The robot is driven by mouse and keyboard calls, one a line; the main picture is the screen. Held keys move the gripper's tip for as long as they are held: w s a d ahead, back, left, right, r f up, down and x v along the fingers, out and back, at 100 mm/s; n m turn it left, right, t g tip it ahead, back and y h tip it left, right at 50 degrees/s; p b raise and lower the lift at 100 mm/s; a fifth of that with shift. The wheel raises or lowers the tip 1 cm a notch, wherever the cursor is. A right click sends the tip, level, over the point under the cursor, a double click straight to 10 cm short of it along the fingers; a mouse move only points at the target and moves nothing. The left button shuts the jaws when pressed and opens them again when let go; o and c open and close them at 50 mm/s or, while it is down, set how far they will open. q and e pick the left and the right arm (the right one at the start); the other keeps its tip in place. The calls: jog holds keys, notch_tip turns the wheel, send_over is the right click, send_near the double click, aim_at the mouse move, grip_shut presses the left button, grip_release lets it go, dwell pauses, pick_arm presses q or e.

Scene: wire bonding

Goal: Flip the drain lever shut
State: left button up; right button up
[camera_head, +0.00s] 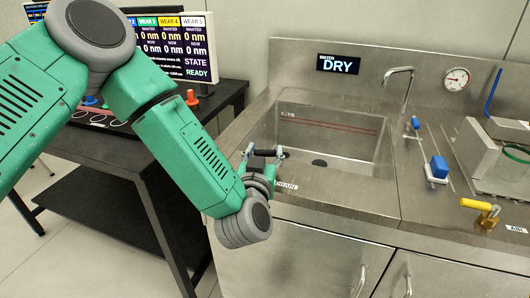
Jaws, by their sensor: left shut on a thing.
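My left arm comes in from the left, and its gripper (263,158) is at the front left rim of the steel sink (232,137), just beside the drain label (287,185). The gripper is shut on the drain lever, which is mostly hidden behind the fingers and wrist, so its angle cannot be told. The dark drain hole (319,163) shows in the sink floor. A display (338,65) on the backsplash reads "DRY". My right gripper is not in view.
A faucet (400,85) and a gauge (456,79) are at the back. A blue-handled valve (438,168) and a yellow-handled valve (485,212) are on the right counter. A black table (120,160) with a monitor (172,48) stands at left.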

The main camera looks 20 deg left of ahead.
pick_arm(q)
jog(key=shift+s+f, duration=0.1)
dwell(0.4)
jog(key=o, duration=1.2)
jog(key=shift+c, duration=0.2)
jog(key=shift+d, duration=0.1)
jog(key=s+d, duration=0.1)
jog(key=s, duration=1.1)
jog(key=shift+d, duration=0.4)
